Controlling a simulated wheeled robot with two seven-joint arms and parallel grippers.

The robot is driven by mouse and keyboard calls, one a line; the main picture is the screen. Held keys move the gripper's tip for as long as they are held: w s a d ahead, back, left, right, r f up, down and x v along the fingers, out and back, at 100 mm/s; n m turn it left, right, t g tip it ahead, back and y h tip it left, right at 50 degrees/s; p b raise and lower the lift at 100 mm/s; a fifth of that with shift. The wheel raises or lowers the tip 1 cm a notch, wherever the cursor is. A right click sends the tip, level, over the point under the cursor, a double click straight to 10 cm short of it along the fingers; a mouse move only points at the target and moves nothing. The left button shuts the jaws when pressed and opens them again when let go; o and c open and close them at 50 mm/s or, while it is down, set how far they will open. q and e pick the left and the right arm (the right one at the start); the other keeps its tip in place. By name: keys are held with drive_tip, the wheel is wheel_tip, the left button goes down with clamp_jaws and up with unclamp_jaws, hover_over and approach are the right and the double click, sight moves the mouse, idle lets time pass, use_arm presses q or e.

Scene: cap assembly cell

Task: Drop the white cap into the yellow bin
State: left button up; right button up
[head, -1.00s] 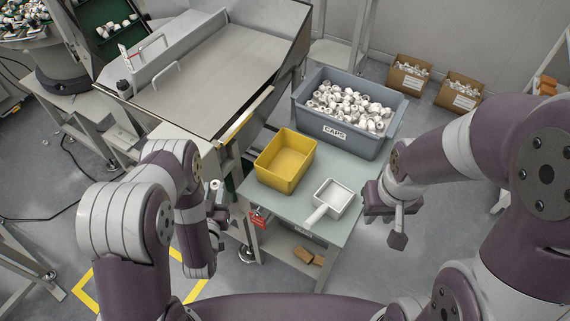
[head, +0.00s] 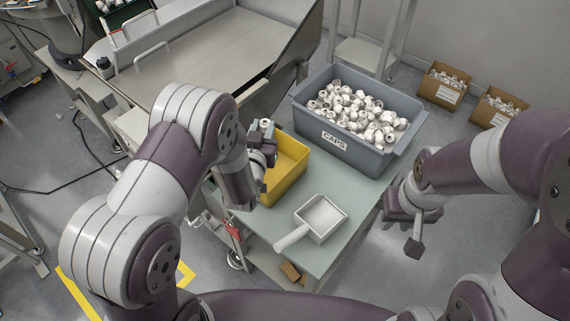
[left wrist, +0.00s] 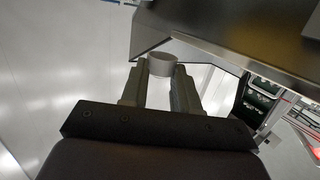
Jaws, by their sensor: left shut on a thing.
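In the left wrist view the cap (left wrist: 156,65) sits between the two fingertips. My left gripper and forearm hide the left part of the bin. The visible part of the bin's inside looks empty. My right gripper (head: 413,232) hangs to the right of the table, apart from everything; its finger opening is not clear.
A grey crate labelled CAPS (head: 352,140), full of white caps, stands behind the bin. A white scoop (head: 320,220) lies on the green table (head: 345,238). A metal machine (head: 200,60) stands at the back left. Cardboard boxes (head: 443,88) stand on the floor.

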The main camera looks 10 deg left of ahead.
use_arm(q)
drive_tip(key=shift+a+f, duration=0.15)
drive_tip(key=shift+f, duration=0.3)
drive_tip(key=f+b, duration=0.1)
drive_tip(key=f, duration=0.1)
drive_tip(key=f+b, duration=0.1)
drive_tip(key=b, duration=0.1)
drive_tip(key=f+b, duration=0.1)
drive_tip(key=f, duration=0.1)
drive_tip(key=shift+s+a+f+b, duration=0.2)
drive_tip(key=shift+s+f+b, duration=0.05)
drive_tip(key=shift+f+b, duration=0.1)
drive_tip(key=o, duration=0.8)
drive_tip(key=s, duration=0.4)
drive_tip(key=s+r, duration=0.1)
drive_tip(key=s, duration=0.3)
drive_tip(key=s+r, duration=0.1)
drive_tip(key=s, duration=0.3)
drive_tip(key=shift+s+a+b, duration=0.25)
drive_tip(key=shift+a+b, duration=0.05)
drive_tip(key=shift+a, duration=0.05)
